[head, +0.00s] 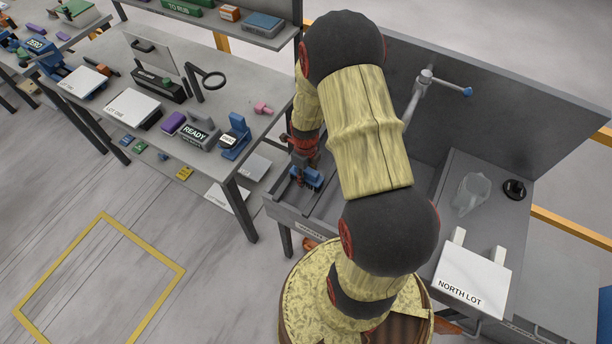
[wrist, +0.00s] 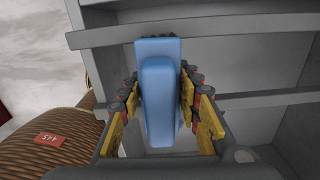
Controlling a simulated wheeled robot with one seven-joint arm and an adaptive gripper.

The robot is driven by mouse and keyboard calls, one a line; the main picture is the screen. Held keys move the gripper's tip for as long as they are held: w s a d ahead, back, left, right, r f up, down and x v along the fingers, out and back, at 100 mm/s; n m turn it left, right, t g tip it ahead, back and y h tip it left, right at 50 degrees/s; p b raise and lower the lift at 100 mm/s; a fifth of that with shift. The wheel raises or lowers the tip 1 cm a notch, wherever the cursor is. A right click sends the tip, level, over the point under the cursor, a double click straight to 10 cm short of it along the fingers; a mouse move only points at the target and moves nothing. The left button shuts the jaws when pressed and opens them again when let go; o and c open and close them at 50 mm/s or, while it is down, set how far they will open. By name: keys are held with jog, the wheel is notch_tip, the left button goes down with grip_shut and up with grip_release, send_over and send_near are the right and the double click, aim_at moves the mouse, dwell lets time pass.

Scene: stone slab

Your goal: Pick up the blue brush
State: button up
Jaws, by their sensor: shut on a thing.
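The blue brush (wrist: 158,95) is between the two yellow-padded fingers of my gripper (wrist: 160,108) in the wrist view. The fingers press on it from both sides, and its smooth blue back faces the wrist camera. In the head view the blue brush (head: 311,178) shows below my gripper (head: 303,160), over the left part of the grey sink unit (head: 330,214). Its lower side is hidden, so I cannot tell whether it touches the surface below.
A grey back panel (head: 520,110) and a tap (head: 424,84) stand behind my arm. A cluttered workbench (head: 190,80) stands to the left.

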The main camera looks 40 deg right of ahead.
aim_at(316, 176)
jog(key=shift+r, duration=0.5)
notch_tip(316, 176, up, 2)
jog(key=shift+r, duration=0.2)
jog(key=s+r, duration=0.4)
jog(key=r, duration=0.1)
jog(key=shift+s+d+r+p, duration=0.2)
jog(key=shift+s+d+p, duration=0.15)
jog(key=shift+p, duration=0.05)
jog(key=s+d+r, duration=0.1)
jog(key=s+r, duration=0.3)
jog(key=s, duration=0.5)
jog(key=shift+s, duration=0.15)
jog(key=o, duration=0.7)
jog(key=c, duration=0.5)
